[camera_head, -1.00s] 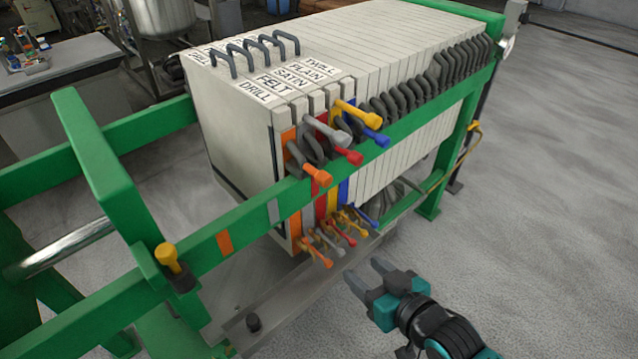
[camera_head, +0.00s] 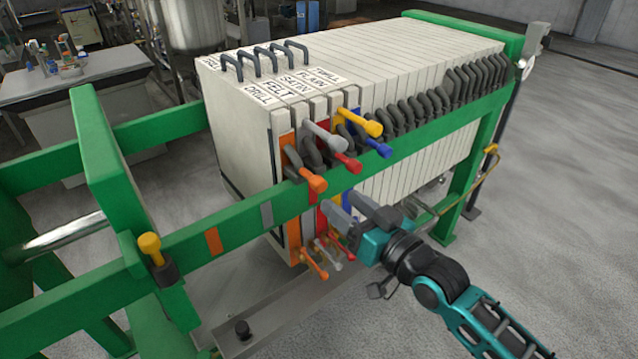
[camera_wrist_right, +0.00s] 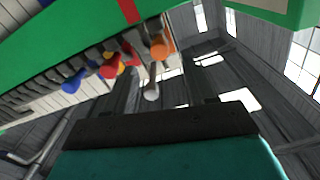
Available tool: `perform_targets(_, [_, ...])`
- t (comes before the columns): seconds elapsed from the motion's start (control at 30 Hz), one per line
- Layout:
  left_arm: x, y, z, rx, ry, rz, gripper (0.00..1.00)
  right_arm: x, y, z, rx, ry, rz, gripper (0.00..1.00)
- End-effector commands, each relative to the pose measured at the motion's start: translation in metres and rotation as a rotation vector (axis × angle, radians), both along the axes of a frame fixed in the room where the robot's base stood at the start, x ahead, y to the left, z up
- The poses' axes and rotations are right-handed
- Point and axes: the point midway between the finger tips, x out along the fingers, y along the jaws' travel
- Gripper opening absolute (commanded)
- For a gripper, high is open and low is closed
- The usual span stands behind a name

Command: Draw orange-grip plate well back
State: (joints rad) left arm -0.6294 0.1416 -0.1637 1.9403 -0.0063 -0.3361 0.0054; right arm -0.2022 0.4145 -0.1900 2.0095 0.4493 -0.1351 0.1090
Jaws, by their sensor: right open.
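The orange-grip plate is the front plate labelled DRILL (camera_head: 257,97), with an orange edge stripe. Its upper orange grip (camera_head: 316,184) sticks out over the green side rail (camera_head: 235,222); a lower orange handle (camera_head: 316,264) shows beneath the rail. The orange grip also shows in the right wrist view (camera_wrist_right: 163,47), above and between the dark fingers. My right gripper (camera_head: 342,209) is open and empty, below and right of the upper orange grip, apart from it, and partly covers the lower handles. My left gripper is not in view.
Grey (camera_head: 338,142), red (camera_head: 350,166), yellow (camera_head: 372,128) and blue (camera_head: 383,150) grips crowd close behind the orange one. The rail bears an orange mark (camera_head: 213,241) and a grey mark (camera_head: 266,214). A gap lies between the front plate and the green end frame (camera_head: 112,190).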

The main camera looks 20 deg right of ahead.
Motion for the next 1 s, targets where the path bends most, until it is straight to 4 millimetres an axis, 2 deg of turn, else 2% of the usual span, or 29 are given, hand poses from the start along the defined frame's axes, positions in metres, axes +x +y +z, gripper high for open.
perform_targets(0.2, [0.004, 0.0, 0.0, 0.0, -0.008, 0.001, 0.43, 0.038, 0.013, 0.0, 0.001, -0.003, -0.001, 0.55])
perform_targets(0.43, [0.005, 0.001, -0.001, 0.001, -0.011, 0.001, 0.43, 0.066, 0.024, 0.0, 0.0, -0.001, 0.0, 0.55])
perform_targets(0.6, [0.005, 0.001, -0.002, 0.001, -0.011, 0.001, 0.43, 0.075, 0.027, 0.0, -0.001, 0.0, 0.001, 0.55])
perform_targets(0.9, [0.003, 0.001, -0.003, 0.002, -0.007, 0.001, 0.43, 0.076, 0.028, 0.0, -0.001, 0.0, 0.001, 0.55])
perform_targets(1.0, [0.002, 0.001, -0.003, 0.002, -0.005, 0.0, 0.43, 0.076, 0.028, 0.0, -0.001, 0.0, 0.001, 0.45])
